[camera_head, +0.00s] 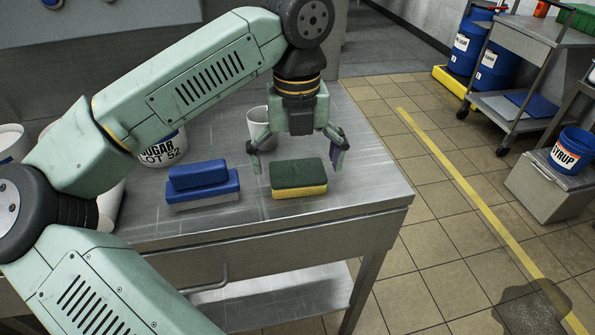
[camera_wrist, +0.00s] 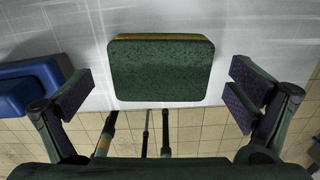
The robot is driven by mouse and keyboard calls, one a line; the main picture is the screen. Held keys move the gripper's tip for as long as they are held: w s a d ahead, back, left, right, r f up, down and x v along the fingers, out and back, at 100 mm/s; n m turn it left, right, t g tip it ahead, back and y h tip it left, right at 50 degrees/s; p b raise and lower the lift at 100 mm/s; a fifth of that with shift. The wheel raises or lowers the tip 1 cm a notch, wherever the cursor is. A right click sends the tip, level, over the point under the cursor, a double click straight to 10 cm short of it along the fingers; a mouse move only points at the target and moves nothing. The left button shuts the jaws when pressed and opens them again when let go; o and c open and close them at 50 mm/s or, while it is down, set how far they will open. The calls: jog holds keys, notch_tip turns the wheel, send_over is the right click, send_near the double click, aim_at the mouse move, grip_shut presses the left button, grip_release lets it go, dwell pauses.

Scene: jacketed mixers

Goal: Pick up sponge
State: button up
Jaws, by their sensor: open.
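A sponge (camera_head: 299,178) with a dark green top and a yellow underside lies flat on the steel table (camera_head: 362,190), near its front right part. My gripper (camera_head: 298,160) points down above the sponge, with its two fingers spread wide to the left and right of it. In the wrist view the sponge (camera_wrist: 160,68) lies between the open fingers (camera_wrist: 158,95) and a little beyond them, apart from both. Nothing is held.
A blue-handled brush or block (camera_head: 203,185) lies left of the sponge. A white cup (camera_head: 262,127) stands behind my gripper, partly hidden. A white sugar bucket (camera_head: 165,147) stands at the back left, partly behind my arm. The table's right end is clear.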

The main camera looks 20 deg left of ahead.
aim_at(297, 171)
jog(key=shift+f, duration=0.9)
jog(key=c, duration=0.7)
jog(key=shift+r, duration=0.15)
jog(key=shift+c, duration=0.2)
notch_tip(297, 171, up, 10)
jog(key=b, duration=0.1)
jog(key=shift+o, duration=1.1)
jog(key=c, duration=0.5)
jog(key=shift+f, duration=0.2)
jog(key=shift+c, duration=0.2)
